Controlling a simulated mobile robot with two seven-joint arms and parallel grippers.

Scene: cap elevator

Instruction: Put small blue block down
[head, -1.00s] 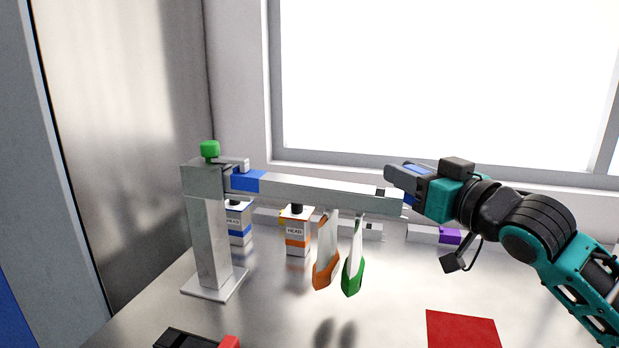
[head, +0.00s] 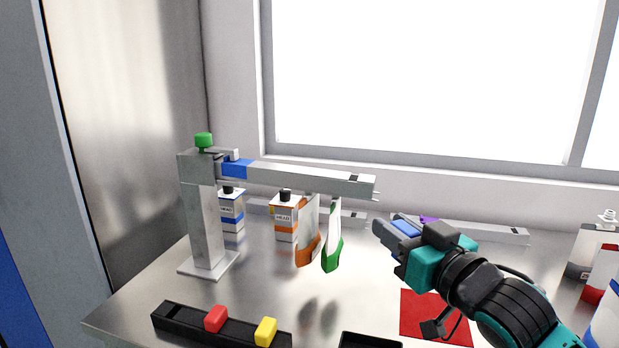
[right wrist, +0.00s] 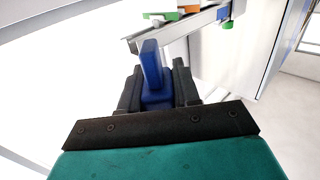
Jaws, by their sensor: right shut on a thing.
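A small blue block (head: 408,228) is held between the jaws of my right gripper (head: 392,234). It also shows in the right wrist view (right wrist: 151,68), sticking out past the dark fingers. The gripper hangs in the air to the right of and below the free end of a grey beam (head: 310,180), apart from it. A red square (head: 412,302) lies on the table beneath my right arm, partly hidden by it. A black rack (head: 180,322) at the front holds a red block (head: 216,319) and a yellow block (head: 266,331). My left gripper is not in view.
The beam juts from a grey post (head: 205,232) with a green knob (head: 204,139). Orange (head: 308,249) and green (head: 332,253) tipped pieces hang from it. Bottles (head: 285,218) stand behind. A dark tray (head: 370,341) sits at the front edge. A window is behind.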

